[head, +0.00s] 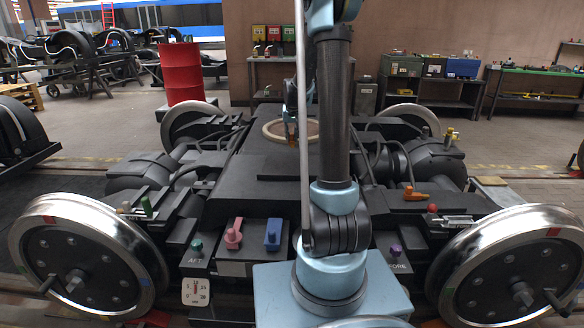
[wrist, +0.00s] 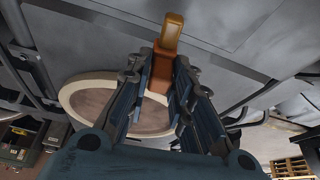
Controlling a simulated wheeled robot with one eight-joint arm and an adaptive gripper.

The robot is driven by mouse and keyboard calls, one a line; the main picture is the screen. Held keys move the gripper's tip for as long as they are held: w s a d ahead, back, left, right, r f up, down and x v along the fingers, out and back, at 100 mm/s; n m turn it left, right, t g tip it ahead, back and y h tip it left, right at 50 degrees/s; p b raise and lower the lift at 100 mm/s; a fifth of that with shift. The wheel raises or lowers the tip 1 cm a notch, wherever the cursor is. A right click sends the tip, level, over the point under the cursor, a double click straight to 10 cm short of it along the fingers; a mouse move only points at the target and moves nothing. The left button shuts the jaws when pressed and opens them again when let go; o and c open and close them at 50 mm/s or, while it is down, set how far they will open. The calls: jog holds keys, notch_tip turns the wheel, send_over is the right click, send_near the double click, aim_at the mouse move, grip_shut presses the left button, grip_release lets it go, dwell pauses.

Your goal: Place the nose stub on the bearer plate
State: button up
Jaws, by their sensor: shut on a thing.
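My gripper (wrist: 163,75) is shut on an orange-brown piece (wrist: 167,42) with a brighter orange end. I cannot tell by its look whether this is the nose stub. In the head view my gripper (head: 290,128) is over the round pale-rimmed ring (head: 268,131) in the middle of the dark bogie frame; the piece is hardly visible there. The ring also shows in the wrist view (wrist: 75,100), behind the fingers. No plate is clearly marked as the bearer plate.
My arm column hides part of the frame's middle. Bright steel wheels (head: 92,250) flank the bogie. An orange handle-like piece (head: 415,193) lies on its right side. A teal knob (head: 196,246), a purple knob (head: 395,251) and a dial card (head: 196,291) are at the front. A red drum (head: 181,72) stands behind.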

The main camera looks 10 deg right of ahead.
jog(key=s+n, duration=0.1)
jog(key=n+y, duration=0.1)
jog(key=shift+s+d+r+n, duration=0.15)
jog(key=shift+s+r+n, duration=0.05)
jog(key=shift+s+n, duration=0.2)
jog(key=s+a+r+n+g+y, duration=0.1)
jog(key=s+r+n+g+y, duration=0.45)
jog(key=n, duration=0.85)
jog(key=shift+t+h, duration=0.85)
jog(key=shift+t, duration=0.1)
jog(key=f, duration=0.3)
jog(key=s+f, duration=0.1)
jog(key=f, duration=0.3)
jog(key=s+f, duration=0.1)
jog(key=f, duration=0.3)
jog(key=o, duration=0.9)
jog(key=shift+c, duration=0.2)
